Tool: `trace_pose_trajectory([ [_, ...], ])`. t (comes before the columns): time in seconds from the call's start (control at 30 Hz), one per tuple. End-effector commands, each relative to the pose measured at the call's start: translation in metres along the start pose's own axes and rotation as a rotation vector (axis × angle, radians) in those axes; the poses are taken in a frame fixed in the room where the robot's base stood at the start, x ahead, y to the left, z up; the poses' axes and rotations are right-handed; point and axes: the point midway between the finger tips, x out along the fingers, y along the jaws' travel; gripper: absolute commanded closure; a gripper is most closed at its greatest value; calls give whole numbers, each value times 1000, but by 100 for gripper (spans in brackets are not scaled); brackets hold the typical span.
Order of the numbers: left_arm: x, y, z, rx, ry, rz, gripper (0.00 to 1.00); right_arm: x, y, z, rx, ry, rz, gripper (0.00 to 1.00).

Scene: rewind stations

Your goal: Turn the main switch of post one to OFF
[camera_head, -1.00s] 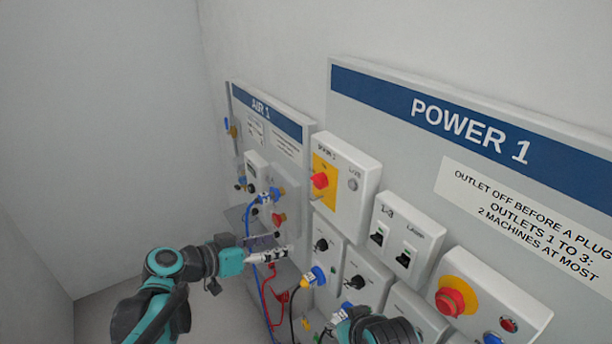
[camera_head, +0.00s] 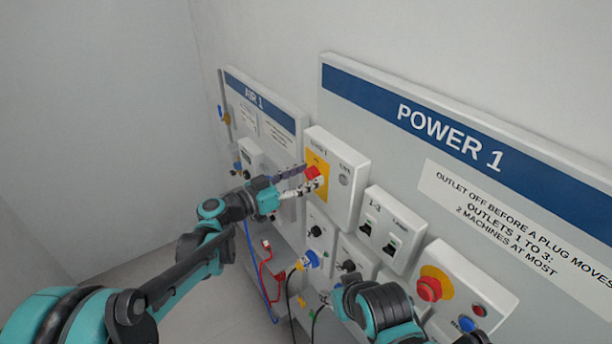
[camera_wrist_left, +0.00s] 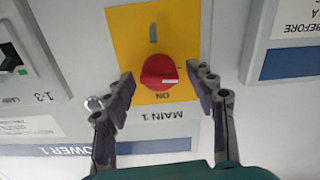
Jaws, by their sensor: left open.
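The main switch is a red knob (camera_head: 312,172) on a yellow plate (camera_head: 320,162) of the MAIN 1 box, on the POWER 1 board. In the left wrist view, upside down, the knob (camera_wrist_left: 156,70) has a small white mark on the side near the ON label (camera_wrist_left: 162,96). My left gripper (camera_head: 309,180) is open at the knob. In the wrist view its fingers (camera_wrist_left: 166,82) stand on either side of the knob, with visible gaps. Whether they reach its depth is unclear. My right arm (camera_head: 380,308) is low in the head view; its fingers cannot be made out.
Right of the switch are a small lamp (camera_head: 344,180), a box with two black switches (camera_head: 390,232) and a red emergency button (camera_head: 429,288). Below are outlets with a blue-yellow plug (camera_head: 308,260) and hanging cables. The AIR 1 board (camera_head: 268,120) is at left.

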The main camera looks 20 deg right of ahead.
Motion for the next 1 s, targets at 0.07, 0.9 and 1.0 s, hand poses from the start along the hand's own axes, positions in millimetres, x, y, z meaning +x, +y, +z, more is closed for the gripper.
trace_pose_trajectory([
  [0.07,2,0,0,0,0,-1,44,0,0,0,0,0,0,60],
  [0.9,2,-1,0,-135,0,-1,93,4,0,3,0,0,0,60],
  [1.0,2,-1,0,-134,0,-1,93,4,0,3,0,0,0,60],
])
